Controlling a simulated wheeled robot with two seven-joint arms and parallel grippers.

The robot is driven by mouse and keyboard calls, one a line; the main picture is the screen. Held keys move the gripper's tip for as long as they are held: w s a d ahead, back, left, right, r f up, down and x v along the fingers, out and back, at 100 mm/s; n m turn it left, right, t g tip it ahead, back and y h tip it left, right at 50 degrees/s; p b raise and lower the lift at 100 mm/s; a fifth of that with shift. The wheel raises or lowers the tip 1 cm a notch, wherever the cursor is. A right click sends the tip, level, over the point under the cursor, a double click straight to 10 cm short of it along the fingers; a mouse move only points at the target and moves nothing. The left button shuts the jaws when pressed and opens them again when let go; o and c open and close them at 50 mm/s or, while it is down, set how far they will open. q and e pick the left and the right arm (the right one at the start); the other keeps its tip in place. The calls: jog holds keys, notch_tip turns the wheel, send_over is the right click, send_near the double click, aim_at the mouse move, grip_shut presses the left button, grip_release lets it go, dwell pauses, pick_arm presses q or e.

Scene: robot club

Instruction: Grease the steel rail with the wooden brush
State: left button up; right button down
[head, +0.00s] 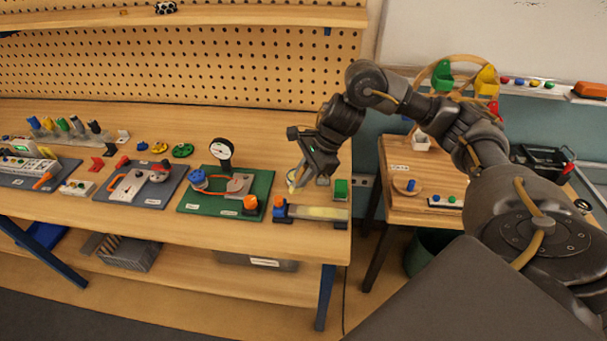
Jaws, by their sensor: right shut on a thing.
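My right gripper (303,170) reaches in from the right over the right end of the workbench. It is shut on the wooden brush (296,178), a small pale thing that hangs below the fingers; the fingers partly hide it. The steel rail (325,213) lies flat near the bench's front right edge, with a pale yellow strip along it and a blue and orange block at its left end. The brush is behind the rail in the picture and looks apart from it. My left gripper is not in view.
A green board (262,187) with a round gauge (221,149) stands left of the rail. A green block (341,189) is just behind the rail's right end. More boards with parts lie further left. A side table (398,207) stands to the right, across a gap.

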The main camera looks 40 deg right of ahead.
jog(key=s+a+r+n+g, duration=0.1)
jog(key=s+a+n+g, duration=0.3)
jog(key=a+n, duration=0.5)
jog(key=shift+s+a+r+y+b, duration=0.15)
jog(key=shift+s+a+y+b, duration=0.25)
jog(key=shift+s+a, duration=0.35)
